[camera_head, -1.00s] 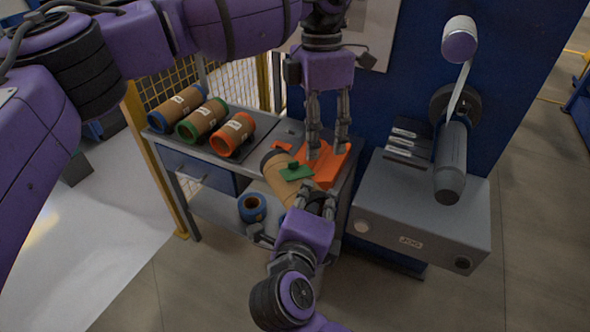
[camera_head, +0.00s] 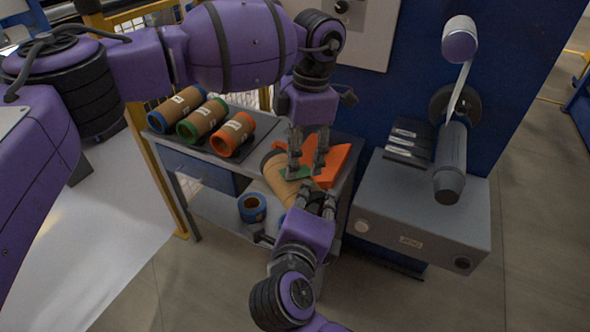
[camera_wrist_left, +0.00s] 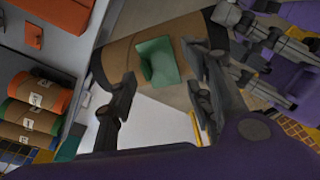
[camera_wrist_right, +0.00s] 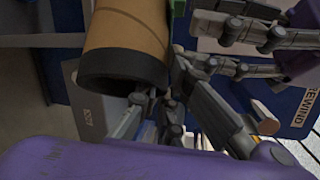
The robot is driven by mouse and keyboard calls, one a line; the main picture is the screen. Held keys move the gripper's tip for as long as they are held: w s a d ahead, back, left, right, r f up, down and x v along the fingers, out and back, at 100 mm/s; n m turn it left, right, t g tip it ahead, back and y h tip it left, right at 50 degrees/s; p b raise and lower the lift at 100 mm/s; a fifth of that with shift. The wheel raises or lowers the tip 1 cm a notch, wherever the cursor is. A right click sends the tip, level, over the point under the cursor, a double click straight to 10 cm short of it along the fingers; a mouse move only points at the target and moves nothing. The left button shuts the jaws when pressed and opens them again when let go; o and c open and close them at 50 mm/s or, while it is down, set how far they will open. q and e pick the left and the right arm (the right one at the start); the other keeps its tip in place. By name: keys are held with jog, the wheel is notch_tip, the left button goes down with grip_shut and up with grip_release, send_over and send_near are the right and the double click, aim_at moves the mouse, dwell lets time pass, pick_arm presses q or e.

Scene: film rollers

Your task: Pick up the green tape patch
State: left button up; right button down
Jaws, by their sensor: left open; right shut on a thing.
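The green tape patch (camera_wrist_left: 158,62) lies on a brown roller (camera_wrist_left: 118,58) with dark ends, with part of it raised as a tab. My left gripper (camera_wrist_left: 160,84) is open, with a finger on either side of the patch in the left wrist view; no contact is clear. In the head view the left gripper (camera_head: 304,172) partly covers the patch (camera_head: 288,174) and the roller (camera_head: 279,182). My right gripper (camera_head: 318,206) is shut on the near end of the roller, whose dark rim (camera_wrist_right: 122,72) shows in the right wrist view.
Three rollers with blue (camera_head: 176,108), green (camera_head: 202,120) and orange (camera_head: 232,134) ends lie on the cart's left. An orange holder (camera_head: 335,163) is behind the grippers. A blue tape roll (camera_head: 252,207) sits on the lower shelf. A grey machine (camera_head: 425,212) stands right.

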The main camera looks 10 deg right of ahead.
pick_arm(q)
notch_tip(320, 180, down, 3)
jog(key=shift+a+r, duration=0.15)
jog(key=shift+c, duration=0.4)
pick_arm(e)
jog(key=shift+r, duration=0.1)
pick_arm(q)
jog(key=c, duration=0.5)
pick_arm(e)
jog(key=shift+r, duration=0.1)
pick_arm(q)
jog(key=shift+r, duration=8.05)
jog(key=shift+c, duration=0.2)
